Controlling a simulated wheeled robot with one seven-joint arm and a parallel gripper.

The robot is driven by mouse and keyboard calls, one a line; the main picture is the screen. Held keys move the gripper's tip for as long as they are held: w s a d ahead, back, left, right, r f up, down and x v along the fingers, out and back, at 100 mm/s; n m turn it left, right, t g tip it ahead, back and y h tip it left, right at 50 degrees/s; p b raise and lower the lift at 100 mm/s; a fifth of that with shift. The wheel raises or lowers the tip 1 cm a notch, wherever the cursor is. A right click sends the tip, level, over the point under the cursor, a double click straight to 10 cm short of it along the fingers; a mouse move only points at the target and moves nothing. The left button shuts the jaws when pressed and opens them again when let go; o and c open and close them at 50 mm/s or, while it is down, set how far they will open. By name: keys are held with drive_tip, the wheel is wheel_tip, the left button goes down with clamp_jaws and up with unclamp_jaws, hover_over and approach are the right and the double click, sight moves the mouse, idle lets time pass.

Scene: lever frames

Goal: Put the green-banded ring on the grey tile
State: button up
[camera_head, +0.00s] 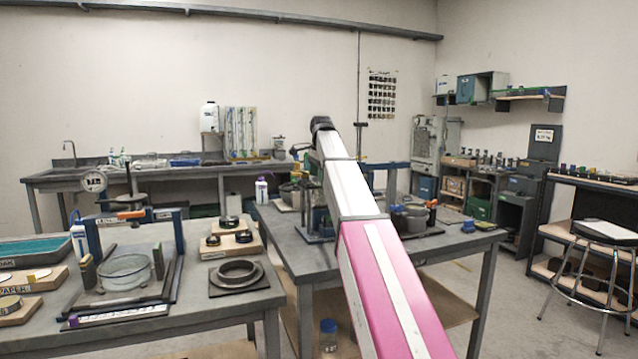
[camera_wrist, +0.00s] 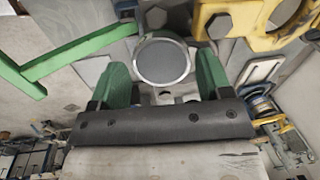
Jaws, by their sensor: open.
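My gripper (camera_wrist: 161,62) is open in the wrist view, with a green finger on each side. A round grey disc-like thing with a pale rim (camera_wrist: 163,62) shows between the fingers; I cannot tell whether it is touched, or whether it is the ring. No green band can be made out on any ring. In the head view, a grey ring-shaped piece (camera_head: 239,270) lies on a dark square plate (camera_head: 217,289) on the left table; I cannot tell if this plate is the grey tile. My arm hides the gripper in the head view.
In the wrist view, a green bar (camera_wrist: 75,52) is at left and a yellow bracket (camera_wrist: 245,22) at upper right. In the head view, a glass dish (camera_head: 125,273) and wooden boards with dark rings (camera_head: 236,250) stand on the left table. A stool (camera_head: 602,240) is at right.

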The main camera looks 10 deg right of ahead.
drive_tip(key=shift+w+f, duration=0.15)
drive_tip(key=shift+f, duration=0.65)
drive_tip(key=c, duration=0.8)
drive_tip(key=shift+r, duration=0.15)
